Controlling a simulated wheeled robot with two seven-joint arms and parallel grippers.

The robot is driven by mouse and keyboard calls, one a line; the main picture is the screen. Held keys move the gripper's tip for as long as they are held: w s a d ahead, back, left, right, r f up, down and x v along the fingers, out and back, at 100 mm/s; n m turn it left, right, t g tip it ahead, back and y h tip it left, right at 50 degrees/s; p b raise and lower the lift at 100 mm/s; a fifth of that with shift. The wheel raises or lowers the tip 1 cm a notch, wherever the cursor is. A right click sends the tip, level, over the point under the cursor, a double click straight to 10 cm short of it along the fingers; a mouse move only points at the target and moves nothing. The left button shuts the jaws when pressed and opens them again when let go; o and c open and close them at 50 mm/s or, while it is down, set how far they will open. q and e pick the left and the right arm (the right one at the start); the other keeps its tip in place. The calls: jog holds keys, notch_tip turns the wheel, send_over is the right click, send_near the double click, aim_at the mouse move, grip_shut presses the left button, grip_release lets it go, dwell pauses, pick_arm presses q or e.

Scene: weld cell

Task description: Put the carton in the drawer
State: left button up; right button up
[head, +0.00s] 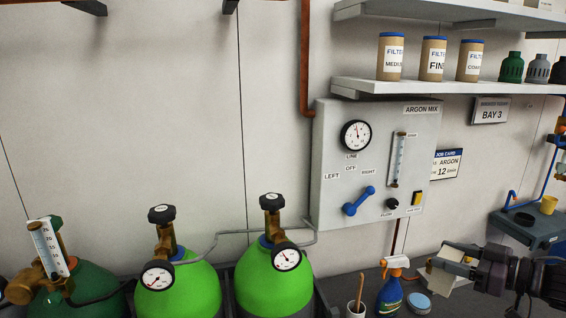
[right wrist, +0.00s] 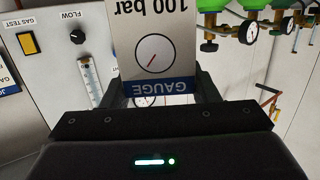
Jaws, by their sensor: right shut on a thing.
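The carton (right wrist: 155,45) is a white box with a blue band reading GAUGE, a printed dial and "100 bar", upside down in the right wrist view. My right gripper (right wrist: 158,92) is shut on it, one finger at each side. In the head view my right gripper (head: 452,266) comes in from the right edge, above the bench and in front of the wall; the carton shows there only as a small pale shape. My left gripper is out of view. I cannot make out a drawer in either view.
Green gas cylinders (head: 181,292) with gauges stand at the lower left. A spray bottle (head: 391,290), a brush pot (head: 356,309) and a round tin (head: 419,303) stand close left of my right gripper. The argon panel (head: 335,205) is behind. A dark tray (head: 520,230) is at right.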

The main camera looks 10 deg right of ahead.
jog(key=s+a+f+n+g+y+b, duration=0.1)
jog(key=s+a+f, duration=0.3)
jog(key=a+f, duration=0.4)
jog(key=s+a+f+n+g+y+b, duration=0.2)
jog(key=s+a+f, duration=0.3)
jog(key=a, duration=1.1)
notch_tip(320, 180, down, 3)
jog(key=shift+r+n+g+y+b, duration=0.1)
jog(key=shift+n+g+y+b, duration=0.25)
jog(key=shift+b, duration=0.5)
jog(key=shift+w+d, duration=0.1)
jog(key=shift+d, duration=0.05)
